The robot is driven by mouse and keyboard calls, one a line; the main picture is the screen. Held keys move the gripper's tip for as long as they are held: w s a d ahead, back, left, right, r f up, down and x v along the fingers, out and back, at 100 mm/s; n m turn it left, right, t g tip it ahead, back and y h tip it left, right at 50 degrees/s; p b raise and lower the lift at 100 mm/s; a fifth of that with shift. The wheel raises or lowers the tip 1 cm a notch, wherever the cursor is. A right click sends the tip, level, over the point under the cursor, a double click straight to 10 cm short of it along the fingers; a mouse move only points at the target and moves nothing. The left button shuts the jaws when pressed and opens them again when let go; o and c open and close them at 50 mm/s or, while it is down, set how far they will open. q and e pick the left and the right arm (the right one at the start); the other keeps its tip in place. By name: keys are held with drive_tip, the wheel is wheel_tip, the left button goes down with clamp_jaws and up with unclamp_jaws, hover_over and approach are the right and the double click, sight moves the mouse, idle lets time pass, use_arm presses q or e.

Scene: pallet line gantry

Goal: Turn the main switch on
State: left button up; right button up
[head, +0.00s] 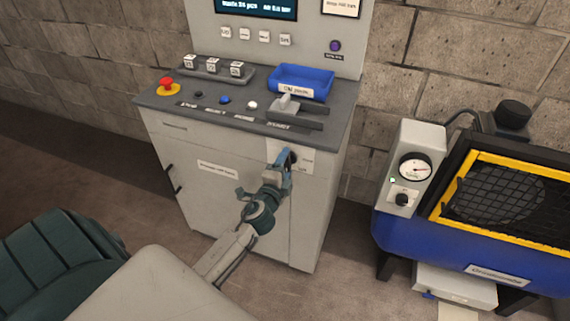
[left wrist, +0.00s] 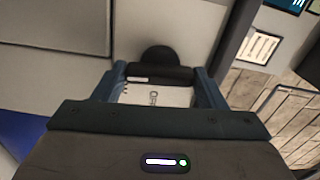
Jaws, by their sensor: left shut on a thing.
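The main switch (head: 292,155) is a dark rotary knob on a pale plate (head: 306,161), high on the front of the grey console cabinet. My left gripper (head: 285,162) reaches up to it from below and covers part of it. In the left wrist view the black switch (left wrist: 158,56) has a bar-shaped handle lying crosswise between the two fingers of the left gripper (left wrist: 160,75), which is shut on it. Printed letters on the plate show between the fingers but are partly hidden, so I cannot read the switch position surely. My right gripper is not in view.
The console top (head: 205,109) carries a red emergency button (head: 166,84), small buttons, a grey lever (head: 285,104) and a blue tray (head: 301,80). A blue machine with a yellow frame and a gauge (head: 415,168) stands at the right. Floor shows between them.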

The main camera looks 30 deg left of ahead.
use_arm(q)
drive_tip(key=shift+m, duration=0.7)
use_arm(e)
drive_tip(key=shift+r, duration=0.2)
use_arm(q)
drive_tip(key=o, duration=1)
drive_tip(key=shift+s+d+f, duration=0.15)
drive_tip(key=shift+s, duration=0.35)
drive_tip(key=b+v, duration=0.2)
drive_tip(key=v, duration=0.7)
drive_tip(key=shift+s+d+b, duration=0.15)
drive_tip(key=shift+s+b, duration=0.2)
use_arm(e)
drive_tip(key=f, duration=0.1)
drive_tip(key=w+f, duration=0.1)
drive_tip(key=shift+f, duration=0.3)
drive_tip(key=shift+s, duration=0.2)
